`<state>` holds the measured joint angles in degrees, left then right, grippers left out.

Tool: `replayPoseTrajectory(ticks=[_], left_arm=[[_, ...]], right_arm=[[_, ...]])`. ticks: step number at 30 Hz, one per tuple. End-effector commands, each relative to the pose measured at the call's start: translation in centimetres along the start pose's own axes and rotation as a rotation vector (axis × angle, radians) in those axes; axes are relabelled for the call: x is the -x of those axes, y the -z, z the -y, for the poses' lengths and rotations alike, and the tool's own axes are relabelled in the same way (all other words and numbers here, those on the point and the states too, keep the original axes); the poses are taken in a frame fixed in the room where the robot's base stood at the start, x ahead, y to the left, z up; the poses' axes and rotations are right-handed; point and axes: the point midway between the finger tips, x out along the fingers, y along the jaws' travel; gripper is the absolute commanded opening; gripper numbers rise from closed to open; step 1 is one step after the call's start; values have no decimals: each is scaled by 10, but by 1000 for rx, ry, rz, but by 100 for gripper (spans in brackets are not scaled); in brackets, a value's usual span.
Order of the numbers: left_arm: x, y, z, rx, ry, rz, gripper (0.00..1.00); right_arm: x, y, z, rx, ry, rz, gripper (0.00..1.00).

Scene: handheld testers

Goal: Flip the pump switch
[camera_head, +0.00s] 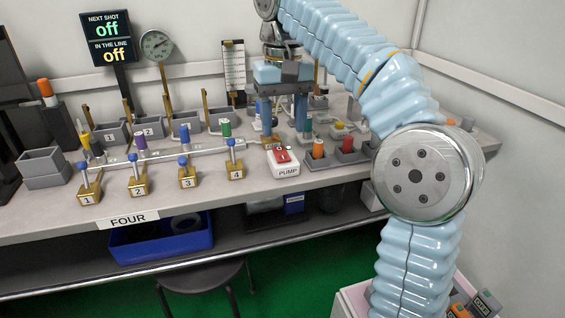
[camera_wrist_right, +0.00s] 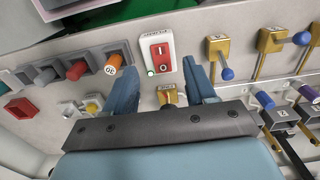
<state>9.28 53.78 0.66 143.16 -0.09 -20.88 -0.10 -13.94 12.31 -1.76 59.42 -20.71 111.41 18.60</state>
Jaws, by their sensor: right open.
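The pump switch (camera_head: 282,157) is a red rocker in a white housing labelled PUMP, near the table's front edge in the head view. In the right wrist view the pump switch (camera_wrist_right: 161,50) shows I and O marks, with a small greenish dot at one corner of its housing. My right gripper (camera_head: 284,130) is above and behind the switch, pointing down, with its fingers apart and nothing between them. In the wrist view the gripper (camera_wrist_right: 160,70) has its two fingertips on either side of the switch's near end, apart from it. My left gripper is not in view.
Numbered brass levers with blue knobs (camera_head: 236,160) stand left of the switch. Grey holders with orange and red plugs (camera_head: 318,149) are close on its right. A sign (camera_head: 106,38) reads "next shot off, in the line off". A gauge (camera_head: 157,45) stands behind.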

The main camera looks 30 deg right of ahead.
Motion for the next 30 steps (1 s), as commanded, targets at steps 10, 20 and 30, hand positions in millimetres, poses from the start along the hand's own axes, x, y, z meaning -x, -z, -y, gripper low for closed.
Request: replayPoseTrajectory(ticks=[10, 20, 30], left_arm=[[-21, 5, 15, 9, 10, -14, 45], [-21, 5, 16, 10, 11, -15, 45], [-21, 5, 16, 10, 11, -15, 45]], right_arm=[[-57, 0, 0, 0, 0, -1, 55], [-62, 0, 0, 0, 0, -2, 55], [-62, 0, 0, 1, 1, -2, 9]])
